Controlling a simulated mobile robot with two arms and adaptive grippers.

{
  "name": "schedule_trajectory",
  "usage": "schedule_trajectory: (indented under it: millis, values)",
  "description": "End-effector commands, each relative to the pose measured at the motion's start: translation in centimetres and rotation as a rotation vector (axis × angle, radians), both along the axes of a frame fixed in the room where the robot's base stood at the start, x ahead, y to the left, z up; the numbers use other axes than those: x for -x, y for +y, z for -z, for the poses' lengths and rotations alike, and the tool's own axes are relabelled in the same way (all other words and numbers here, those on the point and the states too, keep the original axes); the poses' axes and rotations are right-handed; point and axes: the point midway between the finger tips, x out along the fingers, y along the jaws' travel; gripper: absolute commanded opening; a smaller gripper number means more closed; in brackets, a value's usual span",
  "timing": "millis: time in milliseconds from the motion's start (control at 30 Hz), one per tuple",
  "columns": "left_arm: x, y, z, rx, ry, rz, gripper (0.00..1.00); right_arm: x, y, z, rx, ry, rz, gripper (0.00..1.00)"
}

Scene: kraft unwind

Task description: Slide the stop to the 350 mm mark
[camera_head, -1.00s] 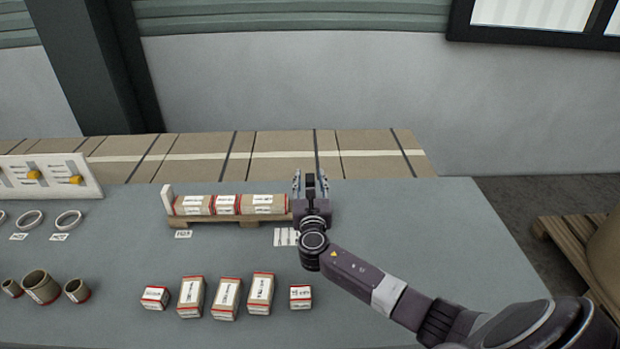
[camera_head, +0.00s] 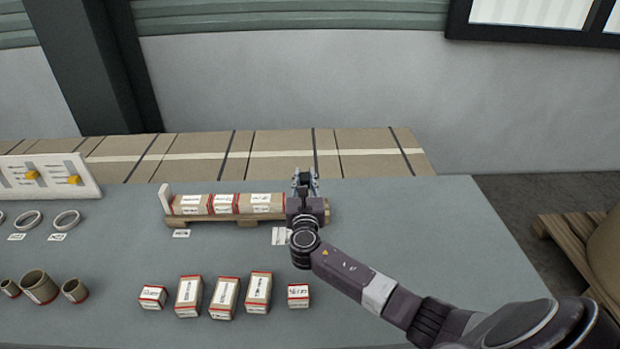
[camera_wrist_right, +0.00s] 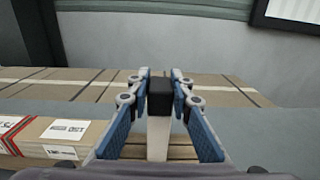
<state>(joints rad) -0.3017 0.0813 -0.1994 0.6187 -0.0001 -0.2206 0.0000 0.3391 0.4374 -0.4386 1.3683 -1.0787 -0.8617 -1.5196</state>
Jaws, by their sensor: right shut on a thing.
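The stop, a black knob (camera_wrist_right: 160,98) on a pale upright plate (camera_wrist_right: 158,138), stands between the blue-padded fingers in the right wrist view. My right gripper (camera_wrist_right: 160,90) is shut on the knob. In the head view my right gripper (camera_head: 305,182) is at the right end of the wooden rail (camera_head: 247,223), just right of the row of boxes (camera_head: 222,204) lying on it. The gripper hides most of the stop there. A white end plate (camera_head: 165,197) stands at the rail's left end. No 350 mm mark can be read. My left gripper is out of view.
Small white labels (camera_head: 181,233) lie in front of the rail. Several loose boxes (camera_head: 225,297) stand nearer me, with cardboard tubes (camera_head: 39,287) and white rings (camera_head: 66,221) at left. A white panel with yellow tabs (camera_head: 90,175) stands behind them. The table's right part is clear.

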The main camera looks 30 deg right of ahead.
Motion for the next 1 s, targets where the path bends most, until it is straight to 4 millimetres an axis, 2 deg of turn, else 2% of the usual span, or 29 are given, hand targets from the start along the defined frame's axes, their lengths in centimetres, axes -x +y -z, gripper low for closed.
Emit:
schedule_trajectory:
  millis: [33,133,400,433,600,867,1000]
  values:
    - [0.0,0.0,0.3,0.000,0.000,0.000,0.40,-0.9,1.9,0.0,-0.009,-0.006,-0.020,0.00]
    - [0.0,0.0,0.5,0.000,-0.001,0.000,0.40,-1.7,3.3,-0.1,-0.008,-0.006,-0.024,0.00]
    - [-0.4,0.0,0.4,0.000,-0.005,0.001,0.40,-1.7,3.4,-0.2,-0.004,-0.004,-0.021,0.00]
    - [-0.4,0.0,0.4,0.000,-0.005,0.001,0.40,-1.7,3.4,-0.2,-0.004,-0.004,-0.021,0.21]
    - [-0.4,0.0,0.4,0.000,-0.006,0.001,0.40,-1.7,3.3,-0.2,-0.004,-0.004,-0.018,0.38]
    - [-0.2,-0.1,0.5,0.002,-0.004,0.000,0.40,-1.6,3.2,-0.1,-0.003,-0.003,-0.016,0.38]
    - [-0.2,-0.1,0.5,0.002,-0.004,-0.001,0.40,-0.9,3.6,-0.1,-0.003,-0.002,-0.016,0.38]
